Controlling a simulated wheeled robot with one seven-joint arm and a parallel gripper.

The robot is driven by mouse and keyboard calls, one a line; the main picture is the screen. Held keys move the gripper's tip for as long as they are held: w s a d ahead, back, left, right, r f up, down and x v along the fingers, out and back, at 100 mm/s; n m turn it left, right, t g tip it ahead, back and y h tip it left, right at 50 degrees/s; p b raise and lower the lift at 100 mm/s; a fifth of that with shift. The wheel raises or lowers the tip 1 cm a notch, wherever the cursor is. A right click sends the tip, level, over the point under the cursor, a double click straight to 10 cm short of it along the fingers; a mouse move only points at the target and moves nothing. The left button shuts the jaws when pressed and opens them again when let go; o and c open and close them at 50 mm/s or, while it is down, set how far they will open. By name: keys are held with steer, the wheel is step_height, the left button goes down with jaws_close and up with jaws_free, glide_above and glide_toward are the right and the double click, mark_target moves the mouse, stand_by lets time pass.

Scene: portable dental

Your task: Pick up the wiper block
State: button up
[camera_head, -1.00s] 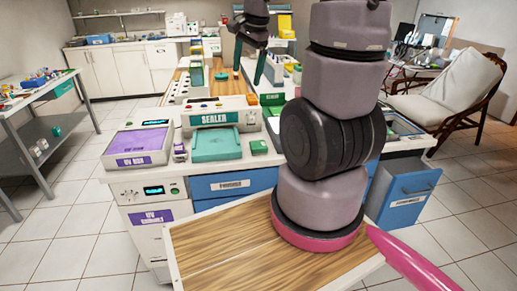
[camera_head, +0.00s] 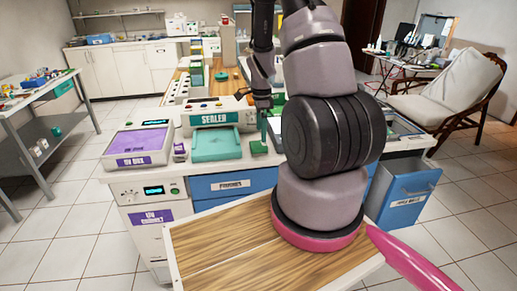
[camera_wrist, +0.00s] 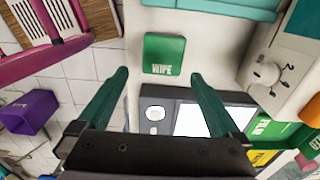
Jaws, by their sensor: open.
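The wiper block is a small green block marked "WIPE" (camera_wrist: 164,53). In the wrist view it lies on the white counter near its edge, ahead of and between my fingertips. In the head view the wiper block (camera_head: 258,147) sits just right of the teal sealer tray. My gripper (camera_wrist: 160,80) has two green fingers spread apart, with nothing between them. In the head view my gripper (camera_head: 264,125) hangs down close above the wiper block, and my arm hides part of the area. The wrist view shows no clear contact with the block.
The sealer's teal tray (camera_head: 216,145) is left of the block, with the purple UV box (camera_head: 138,145) farther left. Blue drawers (camera_head: 234,184) lie below the counter edge. A screen panel (camera_wrist: 200,117) and a green "FILE" box (camera_wrist: 270,129) show near my fingers.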

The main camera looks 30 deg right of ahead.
mark_target(258, 144)
steer(key=shift+w+a+f, duration=0.1)
steer(key=shift+a+f, duration=0.05)
steer(key=shift+f, duration=0.75)
steer(key=shift+w+a+f, duration=0.1)
steer(key=shift+f, duration=0.85)
steer(key=shift+w+a+f, duration=0.1)
steer(key=shift+a+f, duration=0.05)
steer(key=shift+f, duration=0.75)
steer(key=c, duration=1.4)
step_height(258, 144, up, 10)
